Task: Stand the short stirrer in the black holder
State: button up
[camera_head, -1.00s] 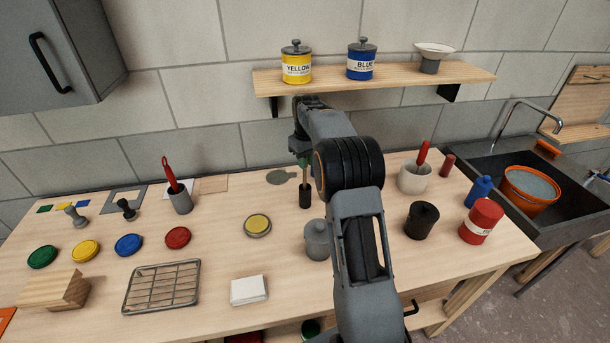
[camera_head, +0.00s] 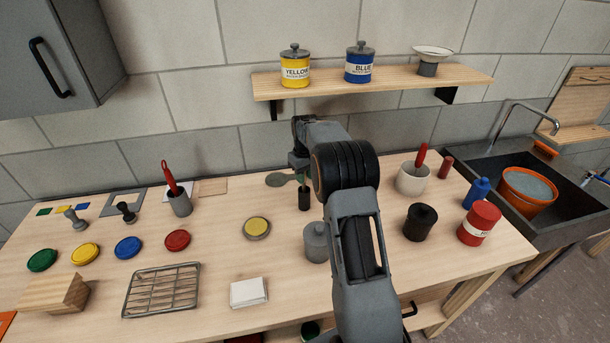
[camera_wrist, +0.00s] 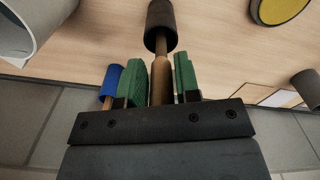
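The black holder (camera_head: 304,199) stands upright on the worktop below my gripper. In the wrist view the black holder (camera_wrist: 160,18) is at the top middle. The short stirrer (camera_wrist: 161,78) is a brown wooden stick between my gripper's green fingers. Its thinner lower end points to the holder and seems to enter its mouth; the depth cannot be seen. My gripper (camera_wrist: 162,75) appears shut on the stirrer, just above the holder. In the head view my gripper (camera_head: 302,174) is partly hidden by my arm.
A grey holder (camera_head: 180,204) with a red-handled tool stands left. A white pot (camera_head: 411,180) stands right. A blue object with a wooden stick (camera_wrist: 110,82) is close beside my fingers.

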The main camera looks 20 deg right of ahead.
jog(key=shift+o, duration=1.4)
jog(key=shift+r, duration=0.1)
notch_tip(320, 180, up, 12)
jog(key=shift+f+b, duration=0.1)
jog(key=shift+b, duration=0.3)
jog(key=s+a+r+t, duration=0.1)
jog(key=s+a+r, duration=0.15)
jog(key=s, duration=0.25)
jog(key=s+a+r+m+t, duration=0.1)
jog(key=s+a, duration=0.2)
jog(key=s, duration=0.3)
jog(key=s+a+r+t, duration=0.1)
jog(key=s+a+r, duration=0.15)
jog(key=s, duration=0.25)
jog(key=s+a+f+t, duration=0.1)
jog(key=s+a+f, duration=0.1)
jog(key=s, duration=0.5)
jog(key=s+a+f+m, duration=0.1)
jog(key=s+a+f, duration=0.1)
jog(key=s+f, duration=0.3)
jog(key=shift+s+a+t, duration=0.15)
jog(key=shift+s+t, duration=0.25)
jog(key=shift+s, duration=0.5)
